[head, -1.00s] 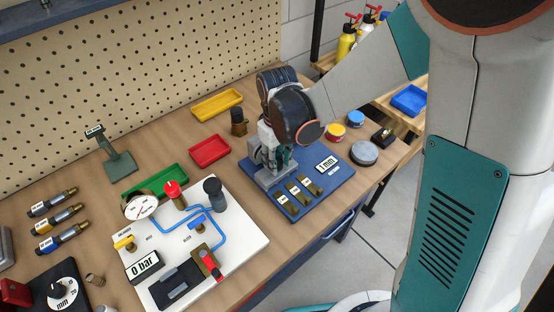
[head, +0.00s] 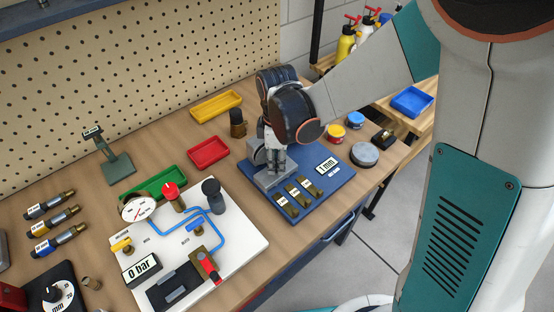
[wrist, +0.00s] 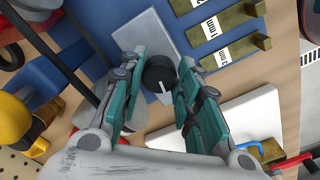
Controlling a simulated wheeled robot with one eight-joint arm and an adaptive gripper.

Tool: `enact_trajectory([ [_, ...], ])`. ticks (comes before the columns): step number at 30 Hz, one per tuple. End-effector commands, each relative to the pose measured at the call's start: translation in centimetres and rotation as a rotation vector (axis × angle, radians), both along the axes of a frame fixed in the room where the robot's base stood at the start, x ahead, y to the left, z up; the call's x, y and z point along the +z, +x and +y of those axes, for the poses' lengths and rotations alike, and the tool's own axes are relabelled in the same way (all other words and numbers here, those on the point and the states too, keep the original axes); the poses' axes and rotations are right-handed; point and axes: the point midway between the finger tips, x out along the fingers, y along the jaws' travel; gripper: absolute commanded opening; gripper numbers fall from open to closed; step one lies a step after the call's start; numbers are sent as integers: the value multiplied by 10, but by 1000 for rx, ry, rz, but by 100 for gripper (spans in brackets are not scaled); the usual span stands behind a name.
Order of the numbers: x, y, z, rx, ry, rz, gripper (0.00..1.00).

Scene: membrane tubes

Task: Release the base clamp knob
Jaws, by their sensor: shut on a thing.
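The base clamp knob (wrist: 158,74) is round and black with a white pointer line. In the wrist view it sits at the edge of a grey metal base block (wrist: 150,33). My gripper (wrist: 160,68) has its two teal-and-grey fingers on either side of the knob, shut on it. In the head view my gripper (head: 275,160) points down over the grey base block (head: 268,184) on the blue board (head: 337,184). The knob is hidden there behind my gripper.
A white panel (head: 255,243) with blue tubing and valves lies at left. Red (head: 208,152) and yellow (head: 216,106) trays stand behind.

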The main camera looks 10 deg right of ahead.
Motion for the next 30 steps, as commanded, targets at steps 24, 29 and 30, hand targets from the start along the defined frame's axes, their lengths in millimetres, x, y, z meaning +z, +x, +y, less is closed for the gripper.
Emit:
enact_trajectory([
  [24,0,0,0,63,0,0,39],
  [29,0,0,0,63,0,-1,39],
  [30,0,0,0,63,0,-1,39],
])
